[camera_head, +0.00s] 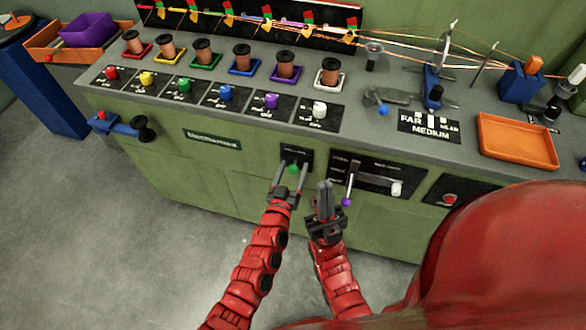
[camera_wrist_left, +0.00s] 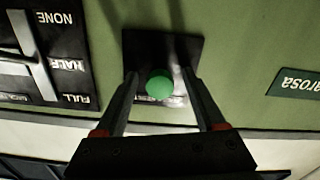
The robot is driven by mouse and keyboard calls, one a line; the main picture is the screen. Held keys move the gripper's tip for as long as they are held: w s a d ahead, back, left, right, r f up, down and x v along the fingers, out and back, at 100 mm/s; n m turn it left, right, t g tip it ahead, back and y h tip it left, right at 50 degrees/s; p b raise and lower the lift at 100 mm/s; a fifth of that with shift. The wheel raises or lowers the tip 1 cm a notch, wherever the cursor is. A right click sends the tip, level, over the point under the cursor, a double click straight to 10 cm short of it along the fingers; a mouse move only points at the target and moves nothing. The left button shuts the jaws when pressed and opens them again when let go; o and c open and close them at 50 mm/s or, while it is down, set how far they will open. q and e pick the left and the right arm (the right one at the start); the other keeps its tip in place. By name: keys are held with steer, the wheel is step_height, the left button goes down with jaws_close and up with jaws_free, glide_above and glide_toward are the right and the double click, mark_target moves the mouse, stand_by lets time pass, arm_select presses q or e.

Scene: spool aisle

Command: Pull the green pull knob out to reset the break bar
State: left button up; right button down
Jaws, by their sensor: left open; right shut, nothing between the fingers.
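The green pull knob (camera_head: 293,168) sits on a small black plate (camera_head: 297,156) on the front of the green cabinet. In the left wrist view the round knob (camera_wrist_left: 159,84) lies between the two fingers of my left gripper (camera_wrist_left: 160,82). My left gripper (camera_head: 291,168) is open, with one finger on each side of the knob and a visible gap to it. My right gripper (camera_head: 325,187) is shut and empty, to the right of the left gripper and in front of the cabinet. The break bar cannot be told apart in these views.
Right of the knob is a black panel (camera_head: 375,180) with a purple-tipped lever (camera_head: 347,200) and a white handle (camera_head: 396,188), close to my right gripper. A blue bracket with a black knob (camera_head: 145,127) juts out at the left. The floor (camera_head: 130,240) is clear.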

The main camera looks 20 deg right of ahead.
arm_select(q)
steer(key=shift+c, duration=0.4)
jaws_close()
